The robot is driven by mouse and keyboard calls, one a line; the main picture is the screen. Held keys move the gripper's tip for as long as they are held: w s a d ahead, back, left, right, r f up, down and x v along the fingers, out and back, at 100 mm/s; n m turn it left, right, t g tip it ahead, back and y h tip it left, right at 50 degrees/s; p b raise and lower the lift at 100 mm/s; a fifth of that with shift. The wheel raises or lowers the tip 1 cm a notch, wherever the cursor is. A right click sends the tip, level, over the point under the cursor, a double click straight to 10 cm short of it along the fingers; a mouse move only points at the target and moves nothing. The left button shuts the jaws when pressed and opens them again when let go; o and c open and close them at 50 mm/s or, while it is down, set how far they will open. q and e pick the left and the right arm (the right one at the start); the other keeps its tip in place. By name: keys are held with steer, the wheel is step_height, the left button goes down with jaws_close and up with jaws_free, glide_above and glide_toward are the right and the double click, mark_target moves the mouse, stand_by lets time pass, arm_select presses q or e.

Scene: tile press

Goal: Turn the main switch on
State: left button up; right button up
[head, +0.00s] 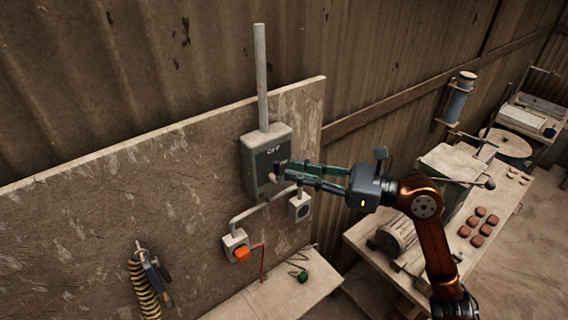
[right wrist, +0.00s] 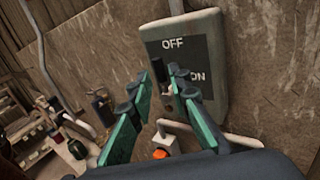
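The main switch is a grey box (head: 262,150) on the wall board, with a conduit rising from its top. In the right wrist view its front (right wrist: 212,58) has a dark plate reading OFF above and ON lower right. A small pale switch handle (right wrist: 169,89) shows between my fingertips; its exact position is hard to tell. My right gripper (head: 289,172) reaches in from the right, fingertips at the box front. Contact with the handle cannot be told. My left gripper is not in view.
Below the box are a small socket (head: 299,207) and another with an orange plug (head: 242,253). A coiled yellow-black cord (head: 148,288) hangs at lower left. A workbench with several reddish tiles (head: 478,223) stands right. The board left of the box is clear.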

mark_target(275, 170)
steer(key=shift+p+x, duration=0.45)
steer(key=shift+x, duration=1.4)
steer(key=shift+c, duration=0.6)
jaws_close()
